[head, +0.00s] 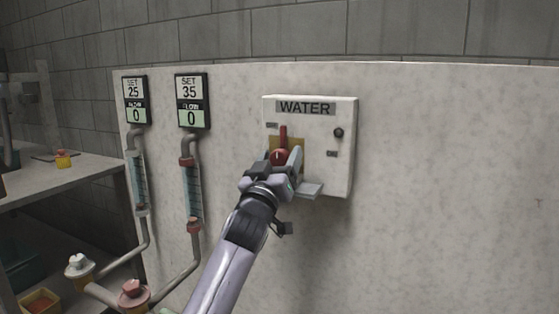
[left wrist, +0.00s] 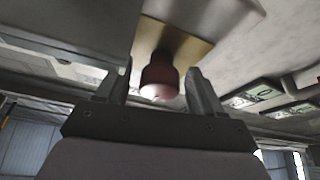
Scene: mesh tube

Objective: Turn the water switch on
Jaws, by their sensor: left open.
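The water switch box (head: 343,165) is a pale panel labelled WATER on the wall. My left gripper (head: 281,162) is open in front of the hub and partly hides the lower part of the switch. In the left wrist view the round red end of the switch (left wrist: 159,80) sits between the two fingers of the left gripper (left wrist: 160,88), with the brass plate (left wrist: 180,42) behind it. I cannot tell whether the fingers touch it. My right gripper is not in view.
A dark knob (head: 338,132) is on the box's right side. Two display panels (head: 192,101) reading 35 and 25, both flow 0, hang at left above pipes. A white valve (head: 80,265) and a red valve (head: 133,294) are at lower left. The wall at right is bare.

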